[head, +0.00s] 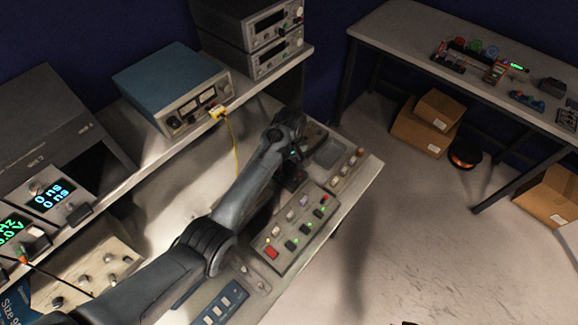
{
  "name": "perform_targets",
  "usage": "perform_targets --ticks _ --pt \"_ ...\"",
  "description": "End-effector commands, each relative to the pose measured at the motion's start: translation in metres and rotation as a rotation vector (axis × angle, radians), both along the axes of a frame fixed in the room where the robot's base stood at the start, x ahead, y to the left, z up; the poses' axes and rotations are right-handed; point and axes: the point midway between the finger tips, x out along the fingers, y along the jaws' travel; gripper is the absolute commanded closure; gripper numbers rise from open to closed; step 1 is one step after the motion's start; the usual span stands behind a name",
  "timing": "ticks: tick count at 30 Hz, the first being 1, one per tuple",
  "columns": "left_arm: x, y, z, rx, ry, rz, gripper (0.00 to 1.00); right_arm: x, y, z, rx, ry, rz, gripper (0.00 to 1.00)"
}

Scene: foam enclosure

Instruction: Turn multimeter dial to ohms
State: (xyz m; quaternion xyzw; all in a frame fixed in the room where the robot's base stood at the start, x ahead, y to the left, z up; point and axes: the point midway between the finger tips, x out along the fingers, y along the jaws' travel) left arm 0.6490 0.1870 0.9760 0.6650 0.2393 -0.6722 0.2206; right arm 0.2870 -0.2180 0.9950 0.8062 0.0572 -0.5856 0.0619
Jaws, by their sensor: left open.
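My left arm reaches in from the lower left, over the bench. Its dark left gripper (291,177) is open and points down at the bench panels near the right end of the bench. The fingertips are small and dark, so I cannot tell whether they touch anything. I cannot pick out a multimeter or its dial for certain; the arm and gripper hide part of the panels. My right gripper is not in view.
A control panel (299,232) with coloured buttons lies beside my arm. A blue instrument (172,84) with a yellow cable (235,150) and stacked grey instruments (262,28) stand on the shelf behind. Cardboard boxes (418,136) sit under the right table (400,30). The floor between is clear.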

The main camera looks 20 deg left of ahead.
Motion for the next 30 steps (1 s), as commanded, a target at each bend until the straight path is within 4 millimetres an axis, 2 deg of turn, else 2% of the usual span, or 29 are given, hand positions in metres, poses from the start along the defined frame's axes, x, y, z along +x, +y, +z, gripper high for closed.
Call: perform_targets --ticks 6,18,28,30 --pt "0.0 0.001 -0.02 0.0 0.0 0.0 0.44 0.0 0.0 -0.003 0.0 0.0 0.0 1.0" --pt "0.0 0.001 -0.024 0.0 -0.001 0.0 0.45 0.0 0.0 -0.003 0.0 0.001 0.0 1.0" --pt "0.0 0.001 -0.024 0.001 -0.001 0.0 0.96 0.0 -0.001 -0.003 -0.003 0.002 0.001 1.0" --pt "0.0 0.001 -0.024 0.001 -0.001 0.0 1.0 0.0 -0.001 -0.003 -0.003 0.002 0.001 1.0"
